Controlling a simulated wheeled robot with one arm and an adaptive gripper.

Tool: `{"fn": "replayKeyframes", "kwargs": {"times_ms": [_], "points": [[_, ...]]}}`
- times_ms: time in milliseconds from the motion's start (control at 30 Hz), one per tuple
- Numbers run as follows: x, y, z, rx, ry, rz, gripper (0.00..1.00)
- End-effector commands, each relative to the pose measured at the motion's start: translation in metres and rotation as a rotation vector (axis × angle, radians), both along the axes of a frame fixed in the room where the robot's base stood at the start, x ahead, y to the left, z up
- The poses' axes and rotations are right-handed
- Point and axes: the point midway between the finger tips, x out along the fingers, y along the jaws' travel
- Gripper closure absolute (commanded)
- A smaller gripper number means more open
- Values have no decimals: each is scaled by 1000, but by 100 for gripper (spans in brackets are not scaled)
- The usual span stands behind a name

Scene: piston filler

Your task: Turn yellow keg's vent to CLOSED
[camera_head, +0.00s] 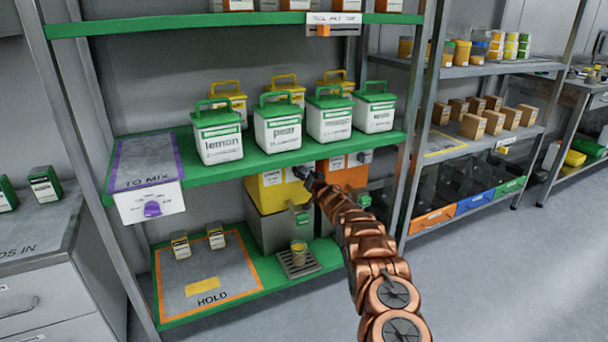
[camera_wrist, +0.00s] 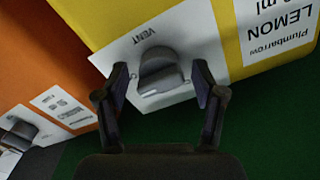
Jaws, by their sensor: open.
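The yellow keg (camera_head: 273,193) sits on the lower part of the green shelf unit, under the row of white tubs. In the wrist view the yellow keg (camera_wrist: 232,22) shows a LEMON label and a white plate marked VENT. The grey vent knob (camera_wrist: 160,72) is mounted on that plate. My gripper (camera_wrist: 163,78) is open, with one finger on each side of the knob and a gap visible at each side. In the head view my gripper (camera_head: 309,177) is at the keg's right front. I cannot read the knob's setting marks; the fingers and knob may hide them.
An orange keg (camera_head: 345,175) stands right beside the yellow one, with its own dark knob (camera_wrist: 20,133). White tubs with green lids (camera_head: 278,125) stand on the shelf above. A small jar (camera_head: 299,252) stands on a drip grate below, right of the HOLD mat (camera_head: 205,285).

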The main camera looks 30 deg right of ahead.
Motion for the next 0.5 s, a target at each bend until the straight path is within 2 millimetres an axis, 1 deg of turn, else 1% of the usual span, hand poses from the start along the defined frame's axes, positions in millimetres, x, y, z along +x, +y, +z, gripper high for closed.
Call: {"fn": "replayKeyframes", "kwargs": {"times_ms": [200,500], "points": [[0,0,0,0,0,0,32],[0,0,0,0,0,0,64]]}}
